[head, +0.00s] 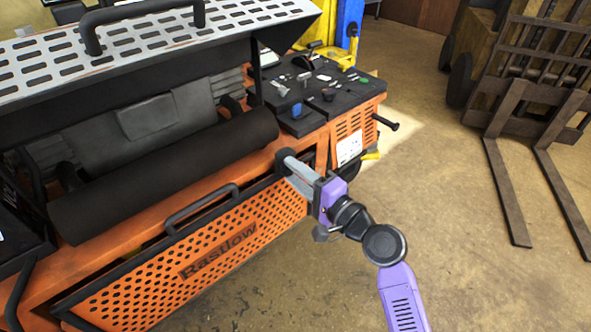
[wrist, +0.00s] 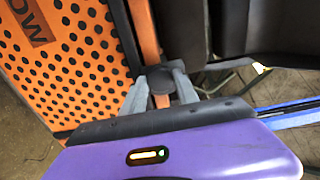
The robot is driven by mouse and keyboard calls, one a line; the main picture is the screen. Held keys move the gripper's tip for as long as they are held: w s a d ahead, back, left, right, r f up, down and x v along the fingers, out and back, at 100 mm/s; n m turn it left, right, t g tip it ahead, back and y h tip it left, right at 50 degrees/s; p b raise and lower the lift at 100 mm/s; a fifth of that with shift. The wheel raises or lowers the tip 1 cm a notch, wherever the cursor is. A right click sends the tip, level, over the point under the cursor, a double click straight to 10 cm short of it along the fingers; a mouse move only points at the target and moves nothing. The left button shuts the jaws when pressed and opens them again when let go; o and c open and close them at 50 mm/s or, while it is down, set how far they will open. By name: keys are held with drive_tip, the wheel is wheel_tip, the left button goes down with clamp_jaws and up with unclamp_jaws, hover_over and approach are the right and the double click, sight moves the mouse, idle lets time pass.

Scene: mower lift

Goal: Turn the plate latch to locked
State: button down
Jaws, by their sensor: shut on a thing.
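The orange mower (head: 150,235) fills the left of the head view, with its perforated "Rastlow" plate (head: 215,255) on the front. My gripper (head: 288,166) is at the upper right end of this plate. In the wrist view its grey fingers (wrist: 160,83) are shut on a small dark rounded piece, which seems to be the plate latch (wrist: 160,78), against an orange strip beside the plate. The fingers and wrist hide most of the latch in the head view. I cannot tell which way it is turned.
A black bar handle (head: 200,208) stands out along the plate's top edge. A dark roller (head: 165,185) lies above it. A forklift (head: 530,90) stands at the right; the floor between is clear.

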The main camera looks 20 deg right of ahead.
idle(0.4)
drive_tip(key=c, duration=0.9)
unclamp_jaws()
drive_tip(key=shift+b+v, duration=0.9)
drive_tip(key=shift+v, duration=3)
